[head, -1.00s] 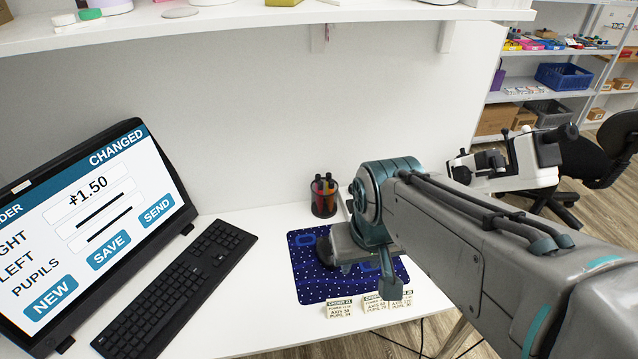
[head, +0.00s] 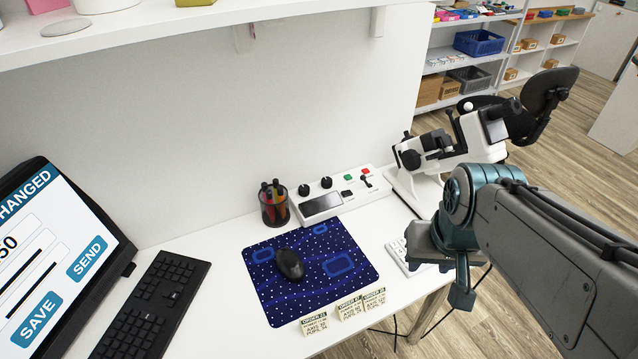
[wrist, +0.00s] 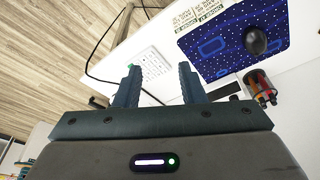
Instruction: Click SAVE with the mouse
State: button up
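The black mouse (head: 290,263) rests on the blue dotted mat (head: 345,285). In the wrist view the mouse (wrist: 256,40) shows at the upper right on the mat (wrist: 205,62). The screen (head: 50,255) stands at the left, partly cut off; it reads CHANGED and has blue SAVE (head: 38,320) and SEND (head: 87,258) buttons. I see no pointer on it. My gripper (head: 455,285) is right of the mat, by the desk's right edge, apart from the mouse. In the wrist view its fingers (wrist: 160,70) are spread with nothing held between them.
A black keyboard (head: 150,305) lies between screen and mat. A pen cup (head: 273,205) and a control box (head: 335,195) stand behind the mat. Small order cards (head: 348,308) stand at its front edge. A white keypad (head: 398,252) is partly behind my gripper. A shelf (head: 200,28) hangs above.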

jog(key=o, duration=0.7)
jog(key=shift+w+a, duration=0.1)
jog(key=shift+o, duration=1.1)
jog(key=w+a+f+n+g+b, duration=0.1)
jog(key=w+a+f+n+b, duration=0.1)
jog(key=w+a, duration=0.7)
jog(key=shift+a+f+n+g+y+b, duration=0.35)
jog(key=shift+a+n+b, duration=0.2)
jog(key=shift+n, duration=0.35)
jog(key=n+g+b, duration=0.1)
jog(key=n+b, duration=0.2)
jog(key=n, duration=0.1)
send_over(289, 260)
notch_tip(289, 260, down, 7)
notch_tip(289, 260, down, 14)
jog(key=shift+r+b, duration=0.1)
jog(key=shift+b, duration=0.2)
